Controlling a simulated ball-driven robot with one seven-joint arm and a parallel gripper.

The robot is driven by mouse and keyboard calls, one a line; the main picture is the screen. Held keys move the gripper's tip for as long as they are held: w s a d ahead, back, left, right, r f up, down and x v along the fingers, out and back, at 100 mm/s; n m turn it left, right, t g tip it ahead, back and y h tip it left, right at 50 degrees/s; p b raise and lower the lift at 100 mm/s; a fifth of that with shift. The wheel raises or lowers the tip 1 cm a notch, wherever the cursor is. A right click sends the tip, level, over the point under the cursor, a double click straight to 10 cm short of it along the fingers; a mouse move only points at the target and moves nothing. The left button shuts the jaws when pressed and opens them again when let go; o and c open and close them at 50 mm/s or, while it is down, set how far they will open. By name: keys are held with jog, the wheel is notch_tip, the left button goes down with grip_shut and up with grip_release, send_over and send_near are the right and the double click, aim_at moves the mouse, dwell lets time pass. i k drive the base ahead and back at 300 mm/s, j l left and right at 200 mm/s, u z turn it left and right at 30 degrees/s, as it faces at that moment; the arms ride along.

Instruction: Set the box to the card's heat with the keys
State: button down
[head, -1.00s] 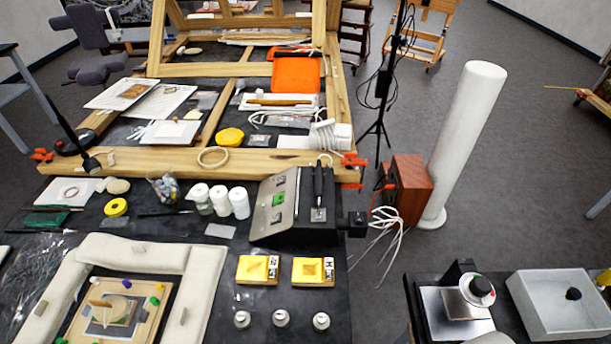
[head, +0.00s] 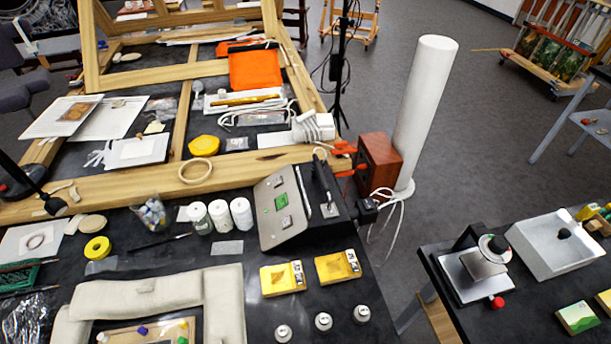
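The box (head: 268,230) is a black desk unit with a sloped grey front panel, standing near the right edge of the dark table. A small green display (head: 281,202) sits mid-panel, too small to read. One square key (head: 276,183) is above the display and another key (head: 287,221) is below it. A black pen-like tool stands upright at the box's right side. Two yellow pieces with black-and-white labels, one left (head: 283,279) and one right (head: 338,267), lie in front of the box. I cannot tell which thing is the card. My gripper is not in view.
Several small metal weights (head: 323,321) stand in front of the yellow pieces. White jars (head: 219,216) stand left of the box. A wooden frame (head: 240,172) lies behind. A separate right table holds a white tray (head: 560,250) and a knobbed device (head: 487,268). Floor shows between the tables.

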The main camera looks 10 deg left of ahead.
aim_at(277, 181)
jog(key=j+z, duration=0.3)
jog(key=j, duration=0.2)
jog(key=j+z, duration=0.3)
jog(key=j, duration=0.15)
jog(key=k+j+z, duration=0.25)
jog(key=j, duration=0.2)
jog(key=j+z, duration=0.3)
jog(key=j, duration=0.2)
jog(key=j+z, duration=0.25)
jog(key=j, duration=0.15)
